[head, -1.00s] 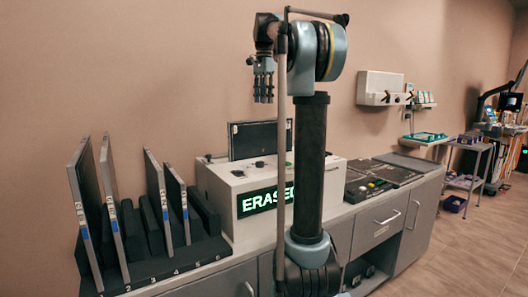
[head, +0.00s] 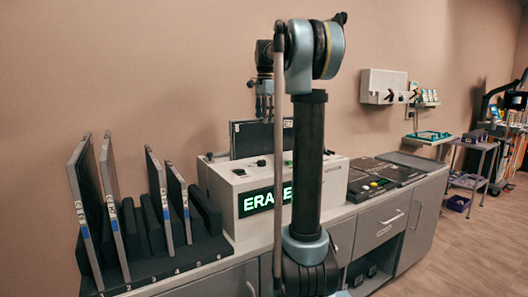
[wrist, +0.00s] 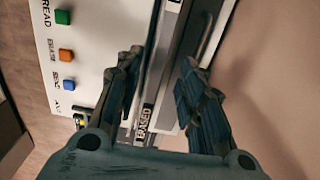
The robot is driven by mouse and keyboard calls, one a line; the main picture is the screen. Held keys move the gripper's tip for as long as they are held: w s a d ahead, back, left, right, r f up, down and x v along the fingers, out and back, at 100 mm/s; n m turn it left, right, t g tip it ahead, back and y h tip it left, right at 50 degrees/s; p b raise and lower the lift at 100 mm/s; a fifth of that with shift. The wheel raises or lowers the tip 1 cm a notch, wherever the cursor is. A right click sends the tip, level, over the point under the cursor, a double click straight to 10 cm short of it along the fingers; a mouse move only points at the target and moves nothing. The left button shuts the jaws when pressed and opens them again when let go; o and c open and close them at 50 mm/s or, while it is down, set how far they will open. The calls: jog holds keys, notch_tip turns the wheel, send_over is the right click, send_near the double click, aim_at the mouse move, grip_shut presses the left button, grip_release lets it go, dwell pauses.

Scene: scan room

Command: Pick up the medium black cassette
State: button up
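A black cassette (head: 250,141) stands upright in the top of the white eraser machine (head: 222,187). Its right end is partly hidden behind my arm. My gripper (head: 264,118) points down at the cassette's top edge in the head view. In the wrist view my gripper (wrist: 160,65) is open. Its two fingers lie to either side of a narrow grey and dark edge, apparently the cassette's top (wrist: 163,60). I cannot tell whether either finger touches it.
A black numbered rack (head: 165,265) at left holds several upright cassettes. The wall is close behind the machine. Colored buttons (wrist: 66,56) show beside my fingers.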

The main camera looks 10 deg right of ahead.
aim_at(265, 131)
jog(key=shift+s+f, duration=0.15)
jog(key=shift+f, duration=1.55)
jog(key=shift+s+f, duration=0.1)
jog(key=shift+f, duration=1.55)
grip_shut()
